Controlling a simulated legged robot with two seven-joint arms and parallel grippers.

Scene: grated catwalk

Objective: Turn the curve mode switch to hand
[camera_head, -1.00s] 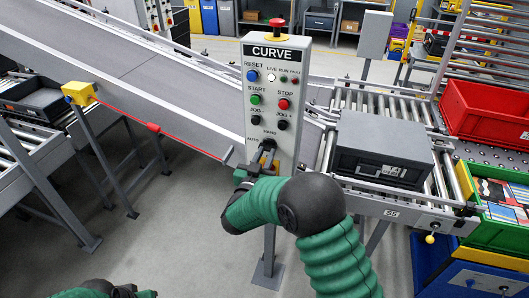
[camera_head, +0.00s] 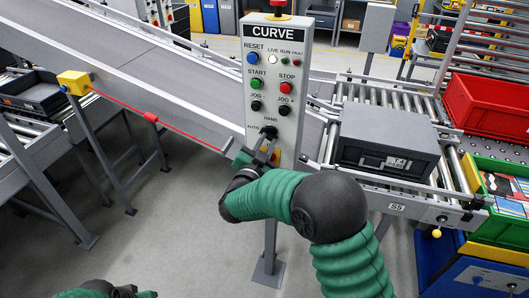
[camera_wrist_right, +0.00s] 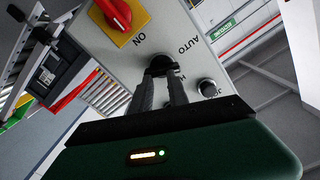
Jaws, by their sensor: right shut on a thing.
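The CURVE control panel (camera_head: 275,70) stands on a post in the middle of the head view. Its curve mode switch (camera_head: 269,132) is a black knob low on the panel, with AUTO printed to its left and HAND above it. My right gripper (camera_head: 266,143) is shut on this knob. The wrist view shows the knob (camera_wrist_right: 160,65) between my two dark fingertips (camera_wrist_right: 158,78). The fingers cover part of it, and I cannot tell which label it points to. My left gripper (camera_head: 140,293) shows only partly at the bottom edge; its jaw opening is unclear.
A red rotary switch (camera_wrist_right: 116,14) on a yellow plate sits beside the knob. JOG buttons (camera_head: 285,111) are just above it. A red cord (camera_head: 190,136) runs from a yellow box (camera_head: 75,82) towards the panel. A grey tote (camera_head: 388,140) rests on rollers at right.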

